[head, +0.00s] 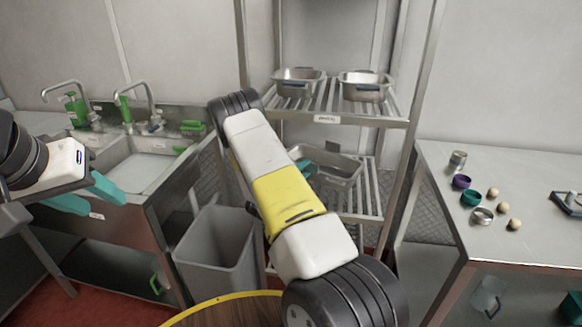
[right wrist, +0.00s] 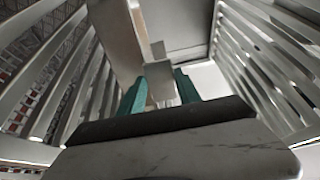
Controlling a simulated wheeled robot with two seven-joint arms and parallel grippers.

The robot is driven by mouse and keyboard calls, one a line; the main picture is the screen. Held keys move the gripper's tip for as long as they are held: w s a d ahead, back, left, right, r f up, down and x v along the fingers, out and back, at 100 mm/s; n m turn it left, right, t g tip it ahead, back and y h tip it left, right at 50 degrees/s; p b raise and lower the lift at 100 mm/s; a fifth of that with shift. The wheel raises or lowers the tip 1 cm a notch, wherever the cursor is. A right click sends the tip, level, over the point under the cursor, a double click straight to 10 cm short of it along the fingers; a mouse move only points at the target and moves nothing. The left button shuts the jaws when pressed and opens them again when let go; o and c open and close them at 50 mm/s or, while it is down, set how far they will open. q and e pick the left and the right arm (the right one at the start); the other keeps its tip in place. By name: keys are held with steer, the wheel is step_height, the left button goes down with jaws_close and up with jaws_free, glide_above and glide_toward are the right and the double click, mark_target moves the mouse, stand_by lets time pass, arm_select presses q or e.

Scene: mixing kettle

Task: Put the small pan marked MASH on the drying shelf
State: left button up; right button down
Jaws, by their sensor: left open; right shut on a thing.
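A small metal pan (head: 338,172) is at the lower slatted level of the metal rack, under the upper shelf. It also shows in the right wrist view (right wrist: 118,38). My right gripper (right wrist: 160,88) is shut on a grey part of it, between two teal fingers. In the head view my right arm hides most of that gripper. I cannot tell whether the pan touches the slats, and I see no MASH marking on it. The upper slatted shelf (head: 312,104) has a small label (head: 327,119) on its front edge. My left gripper (head: 92,198) is open and empty near the sink.
Two metal pans, left (head: 298,80) and right (head: 364,86), stand on the upper shelf. A grey bin (head: 218,250) is below my right arm. The sink (head: 145,172) is at left. A steel table (head: 440,170) at right holds several small items. Rack posts flank the shelves.

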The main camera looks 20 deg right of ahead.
mark_target(308, 167)
steer(key=shift+x, duration=1.6)
steer(key=f, duration=0.3)
steer(key=shift+w+d+f, duration=0.1)
steer(key=shift+d+f, duration=0.15)
steer(key=shift+f, duration=0.1)
steer(key=c, duration=0.9)
jaws_free()
steer(key=shift+o, duration=0.2)
steer(key=shift+a, duration=0.1)
steer(key=v, duration=1.2)
steer(key=shift+f, duration=0.1)
